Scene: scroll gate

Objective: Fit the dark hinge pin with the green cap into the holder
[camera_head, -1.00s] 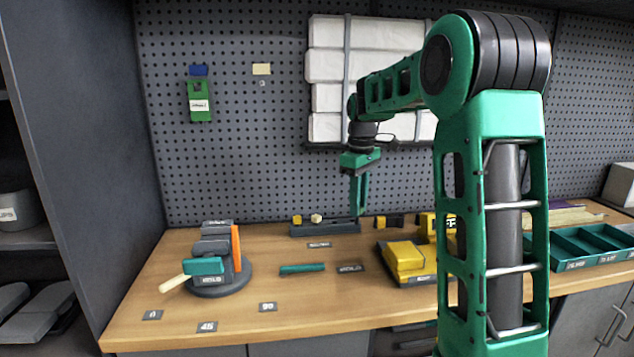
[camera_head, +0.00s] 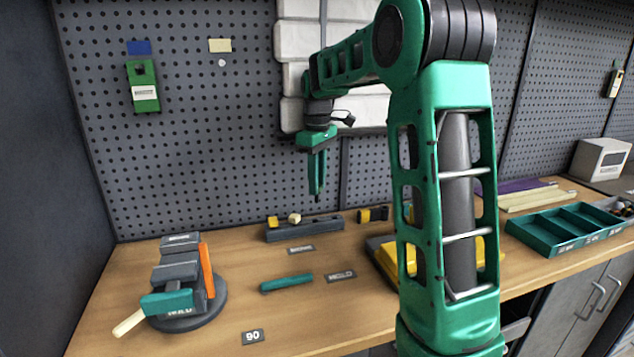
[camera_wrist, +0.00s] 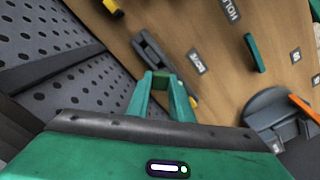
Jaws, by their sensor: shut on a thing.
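My gripper (camera_head: 317,192) points down above the back of the bench, in front of the pegboard. In the wrist view its green fingers (camera_wrist: 163,84) are shut on a small green piece, which looks like the cap of the hinge pin (camera_wrist: 162,78). The pin's dark shaft is not clear in either view. A long dark slotted block (camera_head: 304,230) lies below the gripper. I cannot tell which one is the holder.
A teal bar (camera_head: 286,283) lies mid-bench beside a dark label (camera_head: 341,276). Yellow parts (camera_head: 383,250) are partly hidden behind my arm. A teal tray (camera_head: 566,232) stands at the right. Bare wood is free around the "90" plate (camera_head: 252,337).

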